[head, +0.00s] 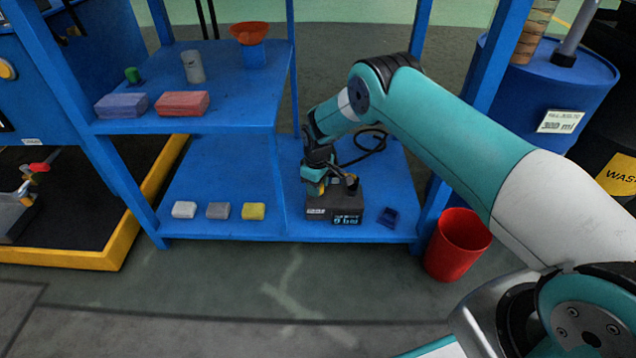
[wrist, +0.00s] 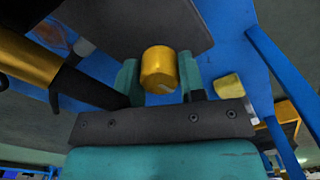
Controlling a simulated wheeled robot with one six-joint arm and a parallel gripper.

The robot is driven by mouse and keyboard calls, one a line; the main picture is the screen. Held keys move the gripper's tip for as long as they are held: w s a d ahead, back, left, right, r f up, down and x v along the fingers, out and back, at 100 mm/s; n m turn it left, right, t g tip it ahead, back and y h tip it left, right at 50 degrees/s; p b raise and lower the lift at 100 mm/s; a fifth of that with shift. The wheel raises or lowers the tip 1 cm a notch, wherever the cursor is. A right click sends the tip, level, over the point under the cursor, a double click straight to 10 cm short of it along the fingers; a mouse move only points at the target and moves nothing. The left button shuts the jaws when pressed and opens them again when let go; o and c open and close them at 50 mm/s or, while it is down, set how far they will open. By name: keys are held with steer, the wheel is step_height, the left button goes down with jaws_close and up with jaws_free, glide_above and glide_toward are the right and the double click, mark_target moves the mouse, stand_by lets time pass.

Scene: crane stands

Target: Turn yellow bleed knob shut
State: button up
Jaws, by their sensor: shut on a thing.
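The yellow bleed knob (wrist: 159,70) is a short round cylinder in the wrist view, against the dark grey pump box (wrist: 145,22). My gripper (wrist: 159,80) has its teal fingers on either side of the knob and is shut on it. In the head view the dark box (head: 328,203) stands on the lower blue shelf, with a small lit display (head: 346,219) on its front; its reading is too small to be sure of. My gripper (head: 315,184) is at the box's top left, and its fingers and wrist mostly hide the knob there.
White (head: 184,210), grey (head: 217,211) and yellow (head: 253,211) blocks lie left on the lower shelf. A black hose (head: 368,150) curls behind the box, and a small dark blue holder (head: 388,217) sits right. Blue posts flank my arm. A red bin (head: 458,245) stands on the floor.

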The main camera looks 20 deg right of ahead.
steer(key=n, duration=0.4)
steer(key=shift+n+p, duration=0.3)
steer(key=n, duration=0.3)
steer(key=shift+n, duration=0.4)
steer(key=n, duration=0.4)
steer(key=shift+p, duration=0.3)
steer(key=shift+n, duration=1.8)
steer(key=shift+s, duration=0.1)
steer(key=o, duration=0.9)
step_height(320, 180, up, 17)
steer(key=p, duration=0.7)
steer(key=shift+r+p, duration=0.2)
steer(key=shift+p, duration=0.2)
